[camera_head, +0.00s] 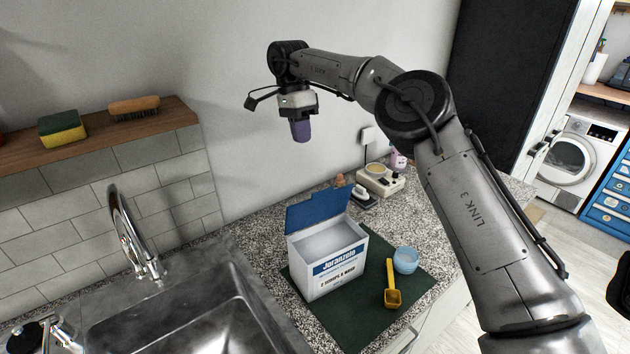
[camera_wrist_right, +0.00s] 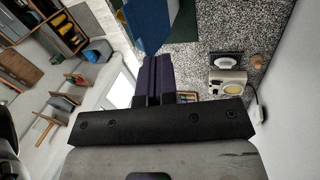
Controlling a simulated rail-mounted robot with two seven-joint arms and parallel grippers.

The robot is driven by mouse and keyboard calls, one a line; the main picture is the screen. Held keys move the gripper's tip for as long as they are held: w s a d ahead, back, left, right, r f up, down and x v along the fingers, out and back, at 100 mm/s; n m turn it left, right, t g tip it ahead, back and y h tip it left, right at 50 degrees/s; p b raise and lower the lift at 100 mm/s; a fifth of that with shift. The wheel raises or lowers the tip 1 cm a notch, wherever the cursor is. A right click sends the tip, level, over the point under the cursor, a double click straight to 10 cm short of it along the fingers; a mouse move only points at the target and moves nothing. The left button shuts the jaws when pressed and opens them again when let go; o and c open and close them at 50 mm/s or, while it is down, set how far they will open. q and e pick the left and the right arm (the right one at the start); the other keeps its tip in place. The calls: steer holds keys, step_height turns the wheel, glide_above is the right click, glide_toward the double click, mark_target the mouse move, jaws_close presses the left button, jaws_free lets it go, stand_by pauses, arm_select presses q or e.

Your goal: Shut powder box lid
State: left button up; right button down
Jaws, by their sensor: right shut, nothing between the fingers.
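The powder box (camera_head: 329,262) is white with a blue label and stands on a dark green mat (camera_head: 385,312) on the counter. Its blue lid (camera_head: 317,209) is hinged at the back and stands open, raised, with the white inside showing. In the right wrist view the blue lid (camera_wrist_right: 147,22) shows at the top. My right gripper (camera_head: 301,137) is shut and empty, high above and behind the box, apart from the lid. Its purple fingers (camera_wrist_right: 153,82) are together in the right wrist view. My left gripper is in neither view.
A cream device (camera_head: 380,181) sits behind, near the wall. A sink (camera_head: 205,318) with a tap (camera_head: 137,235) lies to the left.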

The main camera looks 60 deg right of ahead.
mark_target(319, 198)
steer(key=shift+s+a+f+p, duration=0.4)
steer(key=shift+s+f, duration=0.55)
steer(key=shift+f, duration=0.65)
steer(key=shift+s+a+f+p, duration=0.15)
steer(key=shift+s+a+f, duration=0.35)
steer(key=shift+s+f, duration=0.8)
steer(key=shift+s+a+f+p, duration=0.3)
steer(key=shift+s+a+f, duration=0.25)
steer(key=shift+f, duration=1.3)
steer(key=shift+s+d, duration=0.1)
steer(key=shift+s, duration=0.05)
steer(key=shift+s, duration=0.1)
